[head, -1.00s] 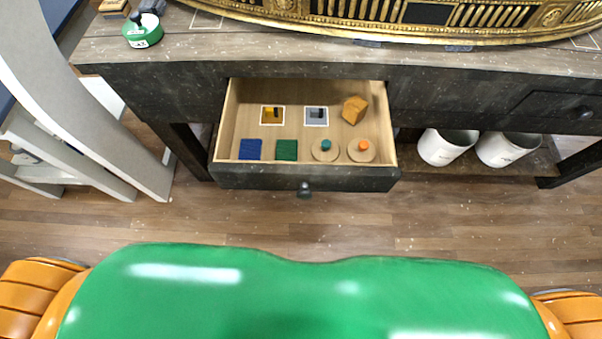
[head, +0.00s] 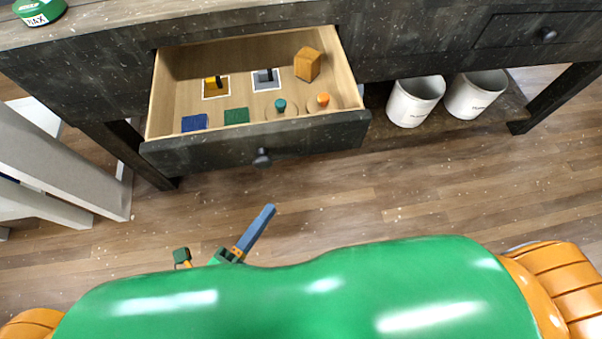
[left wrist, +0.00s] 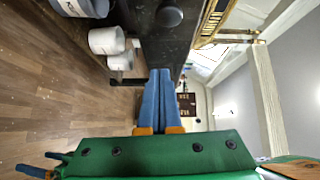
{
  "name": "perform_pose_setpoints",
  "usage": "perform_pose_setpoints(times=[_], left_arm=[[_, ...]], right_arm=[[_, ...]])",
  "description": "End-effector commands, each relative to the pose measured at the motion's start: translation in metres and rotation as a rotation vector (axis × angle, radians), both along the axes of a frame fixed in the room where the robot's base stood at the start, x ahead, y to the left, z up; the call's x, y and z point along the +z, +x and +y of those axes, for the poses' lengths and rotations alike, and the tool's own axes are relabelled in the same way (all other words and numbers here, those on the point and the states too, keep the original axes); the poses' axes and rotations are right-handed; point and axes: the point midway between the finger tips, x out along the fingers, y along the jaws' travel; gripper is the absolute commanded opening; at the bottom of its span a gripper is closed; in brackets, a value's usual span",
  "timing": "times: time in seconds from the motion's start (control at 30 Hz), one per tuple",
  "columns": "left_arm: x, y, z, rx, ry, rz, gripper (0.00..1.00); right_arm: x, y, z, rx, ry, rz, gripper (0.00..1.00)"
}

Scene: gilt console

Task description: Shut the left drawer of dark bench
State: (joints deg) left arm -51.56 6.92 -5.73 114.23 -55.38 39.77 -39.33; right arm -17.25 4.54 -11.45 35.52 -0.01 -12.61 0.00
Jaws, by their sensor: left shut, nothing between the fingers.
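The left drawer (head: 318,137) of the dark bench (head: 395,52) stands pulled out, with a round dark knob (head: 262,158) on its front. In it are an orange block (head: 307,64), a blue square (head: 194,123), a green square (head: 237,116) and small knobbed pieces. My left gripper (head: 268,213) is below and in front of the drawer, apart from it. In the left wrist view its blue fingers (left wrist: 157,76) are together and empty, and the knob (left wrist: 168,16) shows near the top. Blue finger-like parts (left wrist: 32,170) at the lower left may be my right gripper; their state is unclear.
Two white bins (head: 415,101) stand on the low shelf right of the drawer. A closed right drawer (head: 520,30) is beyond. A pale grey furniture piece (head: 60,165) stands at the left. The wooden floor (head: 400,190) in front is clear.

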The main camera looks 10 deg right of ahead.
Motion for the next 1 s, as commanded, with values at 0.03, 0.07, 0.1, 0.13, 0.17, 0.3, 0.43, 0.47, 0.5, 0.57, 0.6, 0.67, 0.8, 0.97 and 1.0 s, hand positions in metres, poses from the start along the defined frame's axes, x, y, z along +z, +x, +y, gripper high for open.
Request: perform_pose_setpoints(times=[0.03,0.07,0.1,0.13,0.17,0.3,0.43,0.47,0.5,0.57,0.6,0.67,0.8,0.97,1.0], left_arm=[[0.005,-0.003,-0.004,-0.026,0.021,-0.045,0.0],[0.009,-0.004,-0.006,-0.037,0.029,-0.064,0.0],[0.013,-0.003,-0.009,-0.044,0.034,-0.075,0.0],[0.014,-0.001,-0.012,-0.045,0.034,-0.079,0.0],[0.015,0.002,-0.014,-0.046,0.035,-0.08,0.0],[0.017,0.023,-0.033,-0.043,0.03,-0.078,0.0],[0.017,0.045,-0.053,-0.042,0.031,-0.077,0.0],[0.017,0.05,-0.057,-0.042,0.028,-0.077,0.0],[0.017,0.056,-0.063,-0.042,0.03,-0.077,0.0],[0.016,0.066,-0.072,-0.041,0.029,-0.076,0.0],[0.017,0.071,-0.077,-0.042,0.029,-0.076,0.0],[0.016,0.083,-0.075,-0.042,0.032,-0.076,0.0],[0.015,0.101,-0.074,-0.041,0.032,-0.074,0.0],[0.014,0.108,-0.074,-0.041,0.031,-0.072,0.0],[0.014,0.109,-0.074,-0.041,0.032,-0.072,0.0]], right_arm=[[-0.006,0.0,0.0,0.0,0.0,0.0,0.92],[-0.005,0.0,0.0,0.0,0.0,0.0,0.92],[-0.003,0.0,0.0,0.0,0.0,0.0,0.92],[-0.001,0.0,0.0,0.0,0.0,0.0,0.92],[0.0,0.0,0.0,0.0,0.0,0.0,0.92],[0.007,0.0,0.0,0.0,0.0,0.0,0.92],[0.012,0.0,0.0,0.0,-0.001,-0.001,0.92],[0.013,0.0,0.0,0.0,-0.001,-0.001,0.92],[0.014,0.001,0.0,0.0,-0.001,-0.001,0.92],[0.015,0.001,0.0,0.0,-0.001,-0.001,0.92],[0.016,0.001,0.0,0.0,-0.001,-0.001,0.92],[0.017,0.001,-0.001,0.001,-0.001,-0.001,0.92],[0.018,0.001,-0.001,0.001,-0.001,-0.001,0.92],[0.019,0.001,-0.001,0.0,-0.001,-0.001,0.92],[0.019,0.001,-0.001,0.0,-0.001,-0.001,0.92]])
